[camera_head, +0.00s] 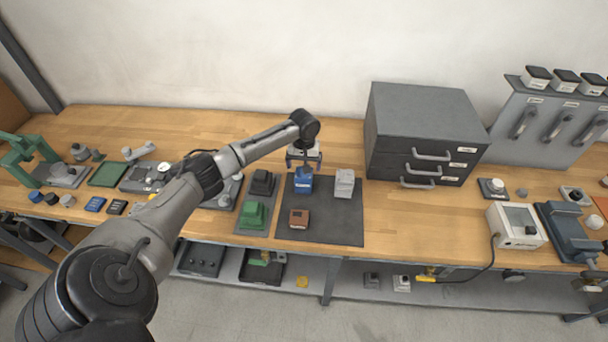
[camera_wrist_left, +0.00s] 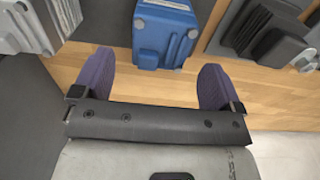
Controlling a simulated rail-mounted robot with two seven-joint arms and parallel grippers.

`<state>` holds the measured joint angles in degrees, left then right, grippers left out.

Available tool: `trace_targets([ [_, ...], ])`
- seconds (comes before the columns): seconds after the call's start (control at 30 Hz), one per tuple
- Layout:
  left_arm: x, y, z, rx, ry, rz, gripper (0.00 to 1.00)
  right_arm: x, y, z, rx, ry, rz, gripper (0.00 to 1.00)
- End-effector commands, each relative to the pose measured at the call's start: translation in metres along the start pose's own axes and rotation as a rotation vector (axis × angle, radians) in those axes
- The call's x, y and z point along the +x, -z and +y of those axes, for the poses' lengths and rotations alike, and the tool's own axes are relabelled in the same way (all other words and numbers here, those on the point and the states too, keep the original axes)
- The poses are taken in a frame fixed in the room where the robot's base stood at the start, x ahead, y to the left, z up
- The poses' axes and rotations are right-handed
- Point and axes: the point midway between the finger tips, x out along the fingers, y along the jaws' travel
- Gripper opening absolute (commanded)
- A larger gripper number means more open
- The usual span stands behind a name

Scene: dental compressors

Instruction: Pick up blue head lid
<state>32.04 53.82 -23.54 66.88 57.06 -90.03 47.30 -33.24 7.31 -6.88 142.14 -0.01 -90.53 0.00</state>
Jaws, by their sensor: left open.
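The blue head lid (camera_head: 303,183) stands on the dark grey mat (camera_head: 335,222) in the middle of the bench. In the left wrist view the blue lid (camera_wrist_left: 165,32) is a blocky part with a slotted face, and the mat's edge lies under it. My left gripper (camera_head: 303,162) is just above and behind the blue lid in the head view. Its two purple fingers are spread apart and empty in the wrist view (camera_wrist_left: 155,78), with bare wood between them. The lid is ahead of the fingertips and apart from them. My right gripper is not in view.
A light grey block (camera_head: 344,184) stands right of the blue lid, and a brown block (camera_head: 299,217) is in front. Dark (camera_head: 262,183) and green blocks (camera_head: 253,214) sit on a tray to the left. A grey drawer cabinet (camera_head: 420,130) stands at the back right.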

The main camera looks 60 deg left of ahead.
Motion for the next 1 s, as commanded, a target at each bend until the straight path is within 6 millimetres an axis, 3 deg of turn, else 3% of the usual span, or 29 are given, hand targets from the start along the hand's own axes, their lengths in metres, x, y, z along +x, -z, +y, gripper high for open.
trace_targets([
  [0.2,0.021,0.0,0.0,0.002,0.0,0.0,0.92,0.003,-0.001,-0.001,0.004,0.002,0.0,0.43],
  [0.5,0.023,0.0,0.0,0.002,0.0,0.001,0.92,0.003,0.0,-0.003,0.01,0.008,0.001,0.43],
  [1.0,0.023,0.0,0.0,0.002,0.0,0.001,0.44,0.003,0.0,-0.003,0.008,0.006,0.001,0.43],
])
